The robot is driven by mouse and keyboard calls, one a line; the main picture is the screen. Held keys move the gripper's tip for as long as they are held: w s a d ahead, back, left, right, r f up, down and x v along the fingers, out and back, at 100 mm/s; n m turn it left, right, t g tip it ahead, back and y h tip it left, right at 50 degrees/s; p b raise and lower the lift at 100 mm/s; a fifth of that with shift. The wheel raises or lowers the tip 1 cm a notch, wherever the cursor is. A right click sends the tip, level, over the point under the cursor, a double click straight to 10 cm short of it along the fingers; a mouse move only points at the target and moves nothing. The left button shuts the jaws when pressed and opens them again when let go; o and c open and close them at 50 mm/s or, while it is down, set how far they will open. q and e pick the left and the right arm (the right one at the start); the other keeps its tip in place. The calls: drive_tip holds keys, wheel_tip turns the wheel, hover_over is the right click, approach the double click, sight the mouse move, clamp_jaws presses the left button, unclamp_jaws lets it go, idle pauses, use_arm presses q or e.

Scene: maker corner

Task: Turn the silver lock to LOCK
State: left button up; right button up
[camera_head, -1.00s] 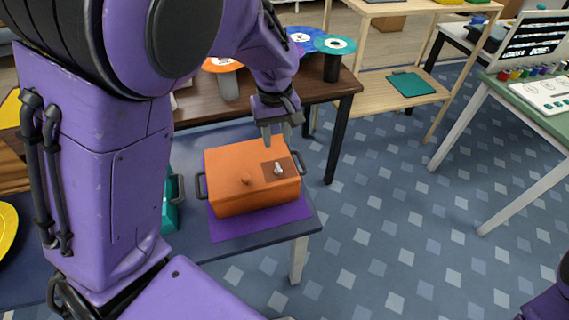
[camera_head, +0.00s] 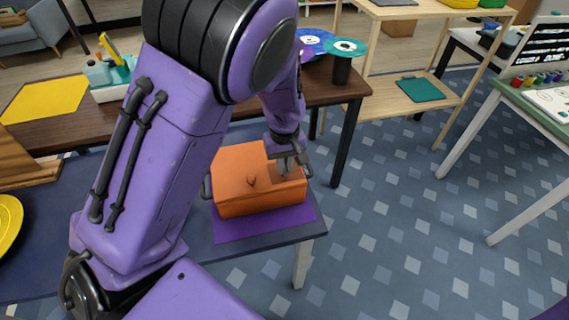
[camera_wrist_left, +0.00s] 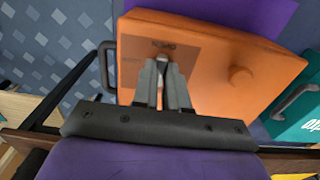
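An orange box (camera_head: 240,198) with dark side handles and an orange knob (camera_head: 251,181) sits on a purple mat (camera_head: 232,228); it also fills much of the left wrist view (camera_wrist_left: 217,97). My left gripper (camera_head: 289,170) is down at the lid. In the left wrist view its fingers (camera_wrist_left: 163,76) stand close on either side of the lock and appear shut on it. In the head view, the gripper hides the lock. My right gripper is out of view.
The dark blue table's (camera_head: 306,234) edge is just right of the mat. A teal object (camera_wrist_left: 300,117) with a handle stands beside the box. A brown bench (camera_head: 334,92) with coloured discs (camera_head: 345,47) stands behind.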

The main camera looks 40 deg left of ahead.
use_arm(q)
clamp_jaws()
drive_tip(key=shift+r+m+p, duration=0.25)
drive_tip(key=shift+m+p, duration=0.45)
drive_tip(key=shift+p, duration=0.45)
drive_tip(key=m+p, duration=0.4)
drive_tip(key=shift+p, duration=0.4)
drive_tip(key=m+p, duration=0.2)
drive_tip(key=m, duration=0.1)
drive_tip(key=m+p, duration=0.3)
drive_tip(key=m, duration=0.1)
drive_tip(key=shift+f, duration=0.1)
drive_tip(key=shift+f+m+p, duration=0.1)
drive_tip(key=shift+m+p, duration=0.9)
drive_tip(key=shift+m, duration=1.8)
